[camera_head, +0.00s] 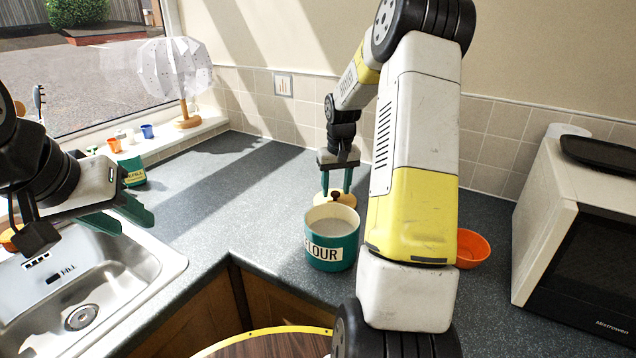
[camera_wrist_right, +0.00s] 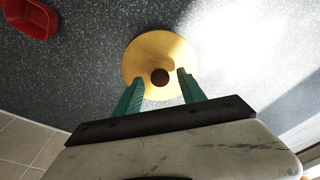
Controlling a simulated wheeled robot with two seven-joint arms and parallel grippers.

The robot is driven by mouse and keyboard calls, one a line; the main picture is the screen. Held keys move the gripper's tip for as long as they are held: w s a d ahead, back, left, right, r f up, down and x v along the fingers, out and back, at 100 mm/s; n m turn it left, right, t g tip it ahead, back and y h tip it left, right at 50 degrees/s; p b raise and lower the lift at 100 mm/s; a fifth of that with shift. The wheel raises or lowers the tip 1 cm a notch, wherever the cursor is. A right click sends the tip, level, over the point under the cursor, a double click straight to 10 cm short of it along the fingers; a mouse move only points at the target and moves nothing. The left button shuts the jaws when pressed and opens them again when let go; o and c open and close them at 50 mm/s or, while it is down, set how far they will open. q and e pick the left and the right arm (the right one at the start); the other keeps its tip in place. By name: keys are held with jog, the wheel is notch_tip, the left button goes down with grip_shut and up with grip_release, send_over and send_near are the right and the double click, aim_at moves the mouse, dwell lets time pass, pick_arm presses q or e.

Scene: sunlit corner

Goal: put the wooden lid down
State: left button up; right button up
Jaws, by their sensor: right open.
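The wooden lid (camera_head: 318,199) is a pale disc with a dark knob, just behind the flour canister (camera_head: 331,255), which partly hides it in the head view. In the right wrist view the lid (camera_wrist_right: 148,52) appears to lie flat on the grey counter. My right gripper (camera_head: 336,186) is over the lid, pointing down. In the right wrist view its green fingers (camera_wrist_right: 160,77) are apart, one on each side of the knob, with gaps showing. The teal canister stands open, filled with pale flour. My left gripper (camera_head: 134,226) is open and empty near the sink.
An orange bowl (camera_head: 472,247) stands right of my right arm, before the microwave (camera_head: 575,240). The sink (camera_head: 120,285) is at left. A lamp (camera_head: 178,75) and small cups stand along the windowsill. The counter left of the canister is clear.

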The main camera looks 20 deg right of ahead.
notch_tip(320, 180, up, 11)
jog(key=s, duration=0.1)
jog(key=s+a+r+t, duration=0.2)
jog(key=s+a+r, duration=0.65)
jog(key=s, duration=0.25)
jog(key=s+a+t, duration=0.1)
jog(key=s+a, duration=0.1)
jog(key=s, duration=0.3)
jog(key=s+a+t+y, duration=0.1)
jog(key=s+a, duration=0.1)
jog(key=s, duration=0.3)
jog(key=s+a+n+y, duration=0.1)
jog(key=s+a, duration=0.2)
jog(key=s, duration=0.3)
jog(key=shift+t, duration=0.4)
jog(key=shift+s+d, duration=0.15)
jog(key=shift+d, duration=0.05)
